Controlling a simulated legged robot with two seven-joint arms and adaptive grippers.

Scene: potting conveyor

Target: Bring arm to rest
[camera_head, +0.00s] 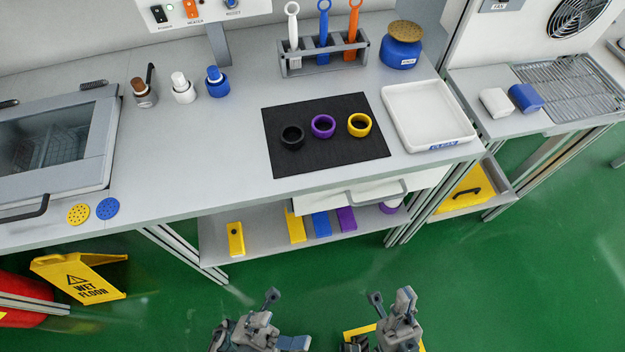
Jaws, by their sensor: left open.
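My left gripper (270,318) is at the bottom of the head view, left of centre, low in front of the bench and over the green floor. Its jaws look open and nothing shows between them. My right gripper (388,312) is to its right at about the same height, also clear of the bench. Its jaw gap is hard to make out from this angle. A yellow edge (421,345) shows behind and below the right gripper, mostly hidden by it. Both arms are largely out of view below the frame.
The bench has a black mat (300,162) with black, purple and yellow rings, and a white tray (430,112). A drawer handle (376,194) sticks out in front. The lower shelf (212,225) holds coloured blocks. A wet-floor sign (85,278) is at left. Green floor separates the grippers from the bench.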

